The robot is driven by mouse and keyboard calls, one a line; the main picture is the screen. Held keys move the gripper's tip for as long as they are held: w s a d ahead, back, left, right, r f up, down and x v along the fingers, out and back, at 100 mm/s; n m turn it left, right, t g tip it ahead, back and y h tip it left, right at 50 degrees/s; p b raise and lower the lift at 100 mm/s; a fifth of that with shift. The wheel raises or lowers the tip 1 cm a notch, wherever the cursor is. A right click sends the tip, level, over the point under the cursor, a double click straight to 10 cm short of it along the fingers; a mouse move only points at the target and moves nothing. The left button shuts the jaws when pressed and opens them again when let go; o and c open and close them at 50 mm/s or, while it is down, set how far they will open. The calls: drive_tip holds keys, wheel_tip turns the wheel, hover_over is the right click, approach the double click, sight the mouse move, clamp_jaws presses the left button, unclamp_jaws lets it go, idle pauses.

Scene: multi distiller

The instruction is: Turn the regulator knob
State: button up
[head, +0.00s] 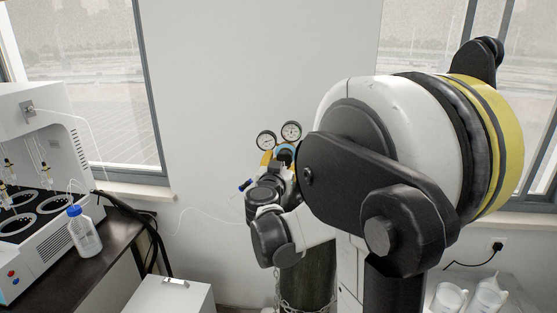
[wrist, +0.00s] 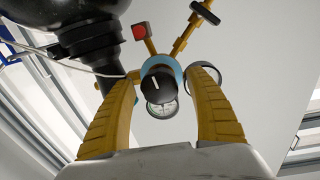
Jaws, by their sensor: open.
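In the wrist view, the regulator's black knob (wrist: 156,84) has a white mark on its face and a light blue collar around it. The knob lies between the two yellow fingers of my gripper (wrist: 167,74), which are open. I see space on both sides of the knob, but cannot tell how deep it sits between the fingertips. My arm hides the knob there and most of the gripper.
A dark cylinder (head: 307,274) with a chain stands below the regulator. A white distiller (head: 52,235) and a blue-capped bottle (head: 85,238) are on the dark bench at left. A white box (head: 170,298) is at the lower left. White jugs (head: 449,298) are at the lower right.

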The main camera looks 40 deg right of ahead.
drive_tip(key=c, duration=1.2)
drive_tip(key=shift+n, duration=0.3)
drive_tip(key=n+b, duration=0.1)
drive_tip(key=n, duration=0.4)
drive_tip(key=n+b, duration=0.1)
drive_tip(key=n, duration=0.4)
drive_tip(key=shift+t, duration=0.3)
drive_tip(key=shift+n, duration=0.4)
drive_tip(key=o, duration=1.2)
